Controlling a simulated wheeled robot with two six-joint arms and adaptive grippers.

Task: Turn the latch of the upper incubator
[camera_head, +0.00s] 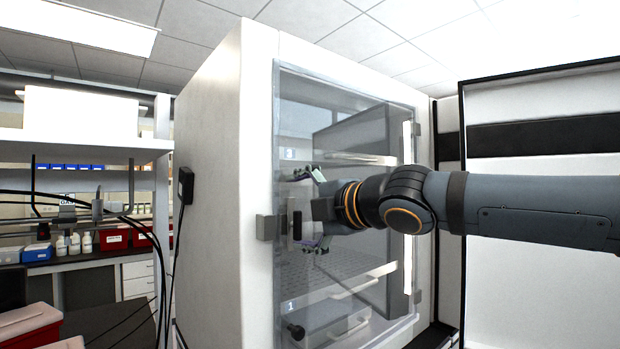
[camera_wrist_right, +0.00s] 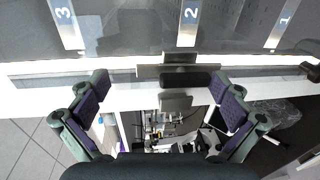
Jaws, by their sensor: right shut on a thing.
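The upper incubator (camera_head: 222,200) is a white cabinet with a clear glass door (camera_head: 345,110) on its front. Its latch (camera_head: 297,225) is a dark upright handle at the door's left edge, beside a grey block (camera_head: 265,228) on the cabinet. In the right wrist view the latch (camera_wrist_right: 180,71) lies crosswise between my fingers. My right gripper (camera_head: 309,210) is at the latch, one finger above and one below it, its fingers spread wide around it. One fingertip in the right wrist view (camera_wrist_right: 165,97) looks close to the latch's end; contact is unclear. My left gripper is not in view.
Numbered shelf fronts (camera_wrist_right: 190,22) show behind the glass. Another white panel with black bands (camera_head: 545,136) stands at right. A lab bench with shelves (camera_head: 85,145) and hanging cables is at left.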

